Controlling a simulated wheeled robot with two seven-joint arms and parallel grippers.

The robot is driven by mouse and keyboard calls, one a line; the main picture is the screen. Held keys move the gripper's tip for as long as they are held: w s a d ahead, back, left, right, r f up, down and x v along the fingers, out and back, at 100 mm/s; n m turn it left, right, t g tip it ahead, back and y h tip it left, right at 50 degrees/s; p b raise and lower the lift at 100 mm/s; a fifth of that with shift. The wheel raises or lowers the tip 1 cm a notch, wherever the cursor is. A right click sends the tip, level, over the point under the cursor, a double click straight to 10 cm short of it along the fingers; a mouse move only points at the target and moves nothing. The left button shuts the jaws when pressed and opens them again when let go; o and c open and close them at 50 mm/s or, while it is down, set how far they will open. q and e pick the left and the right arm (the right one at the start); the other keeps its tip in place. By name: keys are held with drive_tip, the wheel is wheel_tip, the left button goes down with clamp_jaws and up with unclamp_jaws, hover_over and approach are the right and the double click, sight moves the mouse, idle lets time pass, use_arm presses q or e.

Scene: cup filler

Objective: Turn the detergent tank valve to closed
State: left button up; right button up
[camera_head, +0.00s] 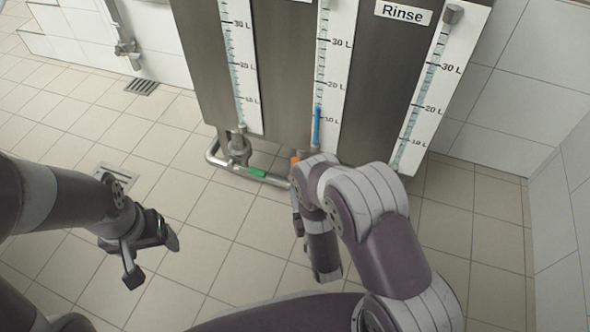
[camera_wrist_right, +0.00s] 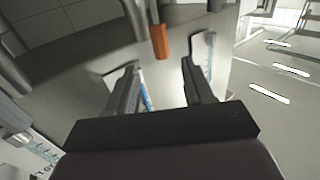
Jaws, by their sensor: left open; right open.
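An orange valve handle (camera_head: 295,160) shows at the pipe below the middle gauge in the head view, partly hidden by my right arm. In the right wrist view the orange handle (camera_wrist_right: 160,42) hangs beyond and between the fingertips of my right gripper (camera_wrist_right: 162,76), which is open, empty and apart from it. A green valve handle (camera_head: 257,173) lies along the pipe under the left gauge. No detergent label is readable, so I cannot tell which handle belongs to that tank. My left gripper (camera_head: 151,257) is open and empty over the floor at left, far from the valves.
Steel tanks (camera_head: 278,85) carry white litre gauges; the right one is labelled Rinse (camera_head: 403,12). A steel pipe (camera_head: 220,160) runs below them. A tiled wall (camera_head: 525,95) stands at right. The tiled floor (camera_head: 215,235) between my arms is clear.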

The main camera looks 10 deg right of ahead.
drive_tip(key=w+b, duration=0.4)
drive_tip(key=w, duration=0.6)
drive_tip(key=shift+w+f, duration=0.1)
drive_tip(key=shift+w, duration=0.3)
clamp_jaws()
drive_tip(key=shift+b, duration=0.35)
